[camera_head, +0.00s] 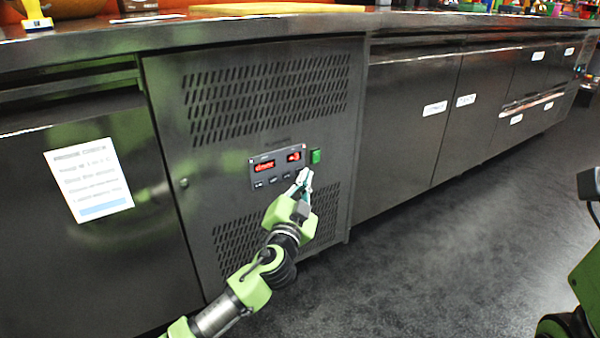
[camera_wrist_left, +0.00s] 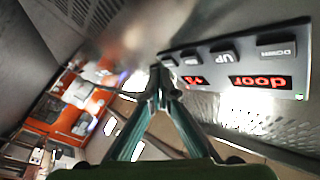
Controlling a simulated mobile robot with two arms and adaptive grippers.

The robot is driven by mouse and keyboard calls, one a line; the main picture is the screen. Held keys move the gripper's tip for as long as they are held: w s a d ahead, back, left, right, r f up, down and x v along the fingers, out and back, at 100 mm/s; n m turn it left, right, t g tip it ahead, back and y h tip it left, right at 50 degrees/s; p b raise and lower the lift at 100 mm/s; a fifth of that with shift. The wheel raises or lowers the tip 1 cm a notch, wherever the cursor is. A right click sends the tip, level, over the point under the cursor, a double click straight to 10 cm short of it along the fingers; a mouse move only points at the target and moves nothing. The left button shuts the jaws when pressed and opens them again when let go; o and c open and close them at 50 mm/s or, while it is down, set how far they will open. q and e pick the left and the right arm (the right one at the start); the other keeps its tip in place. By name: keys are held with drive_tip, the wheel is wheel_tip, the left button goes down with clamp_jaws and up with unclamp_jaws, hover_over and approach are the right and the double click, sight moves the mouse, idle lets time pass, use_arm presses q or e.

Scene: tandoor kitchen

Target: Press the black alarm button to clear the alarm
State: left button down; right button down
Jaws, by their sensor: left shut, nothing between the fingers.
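The control panel (camera_head: 277,168) is on the front of a steel cabinet, with two red displays above a row of black buttons. In the left wrist view the panel (camera_wrist_left: 240,68) appears upside down; one display (camera_wrist_left: 261,82) reads "door". Buttons marked DOWN (camera_wrist_left: 277,49) and UP (camera_wrist_left: 225,57) are legible. The end button (camera_wrist_left: 169,61) is partly hidden behind my fingertips and its label is unreadable. My left gripper (camera_head: 305,177) is shut and empty, its tips (camera_wrist_left: 160,78) close to that end button; I cannot tell whether they touch.
A green switch (camera_head: 315,156) sits right of the panel, just above my left gripper. Vent slots (camera_head: 265,95) lie above and below the panel. A paper notice (camera_head: 88,180) is on the left door. The dark floor (camera_head: 450,260) at right is clear.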

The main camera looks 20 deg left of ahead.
use_arm(q)
drive_tip(key=shift+w+a, duration=0.3)
drive_tip(key=shift+a, duration=0.1)
idle(0.9)
drive_tip(key=shift+s+d, duration=0.55)
drive_tip(key=shift+d, duration=0.1)
drive_tip(key=shift+d, duration=0.1)
drive_tip(key=s+d, duration=0.1)
drive_tip(key=d, duration=0.1)
drive_tip(key=s+d, duration=0.1)
drive_tip(key=s, duration=0.1)
drive_tip(key=shift+d, duration=0.4)
idle(0.6)
